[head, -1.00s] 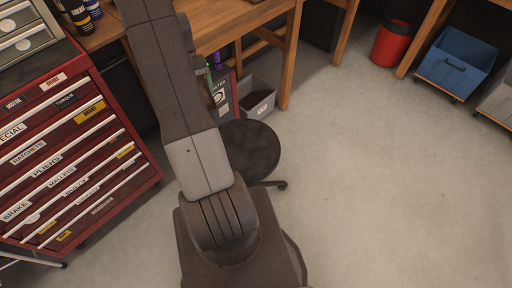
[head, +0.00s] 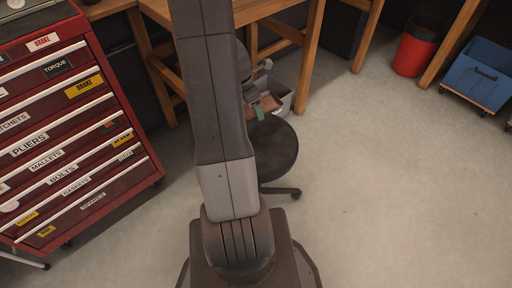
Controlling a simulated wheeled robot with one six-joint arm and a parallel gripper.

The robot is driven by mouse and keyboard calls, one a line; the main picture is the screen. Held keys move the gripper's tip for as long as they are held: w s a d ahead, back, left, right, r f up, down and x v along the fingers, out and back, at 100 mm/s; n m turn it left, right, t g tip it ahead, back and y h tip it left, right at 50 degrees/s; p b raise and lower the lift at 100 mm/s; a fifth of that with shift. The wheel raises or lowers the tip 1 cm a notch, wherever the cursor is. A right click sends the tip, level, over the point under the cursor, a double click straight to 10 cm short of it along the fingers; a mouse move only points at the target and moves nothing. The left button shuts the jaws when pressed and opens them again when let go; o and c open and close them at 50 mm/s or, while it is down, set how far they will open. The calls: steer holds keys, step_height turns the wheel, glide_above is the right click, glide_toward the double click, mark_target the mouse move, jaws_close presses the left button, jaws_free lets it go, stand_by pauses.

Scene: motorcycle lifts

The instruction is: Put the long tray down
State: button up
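My gripper (head: 261,104) shows only in part past the right side of my arm, above the stool. A small brown piece (head: 269,103) with a green patch beside it shows there. I cannot tell whether this is the long tray or part of something behind. My arm hides most of this spot, so I cannot tell whether the fingers are open or shut. No long tray can be made out for certain.
A red tool chest (head: 85,150) with labelled drawers stands on the left. A wooden workbench (head: 258,9) is behind my arm. A dark round stool (head: 275,150) stands below it. A red bin (head: 414,52) and blue wheeled crate (head: 478,75) are at right. The right floor is clear.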

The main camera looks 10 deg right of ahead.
mark_target(255, 116)
steer(key=n, duration=0.1)
steer(key=f+n+b, duration=0.1)
steer(key=f+b, duration=0.1)
steer(key=shift+s+d+f+n+t, duration=0.25)
steer(key=shift+s+d+n+t, duration=0.05)
steer(key=shift+s+n, duration=0.1)
steer(key=n, duration=0.1)
steer(key=f+n+y+b, duration=0.1)
steer(key=shift+s+d+f+n+t+b, duration=0.15)
steer(key=shift+s+n+t+b, duration=0.15)
steer(key=shift+n, duration=0.1)
steer(key=shift+f, duration=0.2)
step_height(255, 116, down, 10)
steer(key=b, duration=0.6)
steer(key=shift+r, duration=0.2)
steer(key=o, duration=1.1)
steer(key=shift+c, duration=0.2)
